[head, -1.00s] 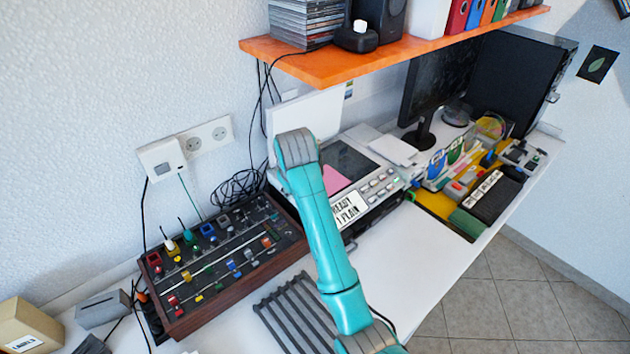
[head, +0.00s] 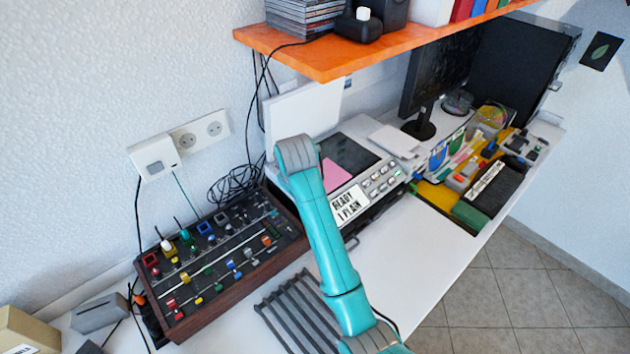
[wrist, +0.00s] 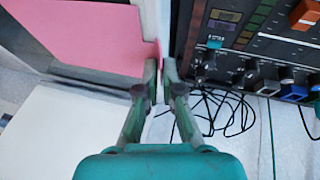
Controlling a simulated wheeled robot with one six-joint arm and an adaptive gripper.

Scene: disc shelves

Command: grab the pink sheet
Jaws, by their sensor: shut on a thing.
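The pink sheet (head: 335,173) lies on the dark glass of the copier (head: 353,160), partly hidden by my arm in the head view. In the wrist view the pink sheet (wrist: 90,35) fills the upper left, and its corner reaches the fingertips. My gripper (wrist: 160,77) is shut on that corner at the copier's edge. In the head view my gripper is hidden behind my teal arm. The copier's white lid (head: 302,115) stands open against the wall.
A mixer panel (head: 220,255) with coloured knobs stands left of the copier, close to my gripper. Black cables (wrist: 225,110) lie behind them. An orange shelf (head: 330,62) overhangs the back. A grey rack (head: 300,310) lies in front.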

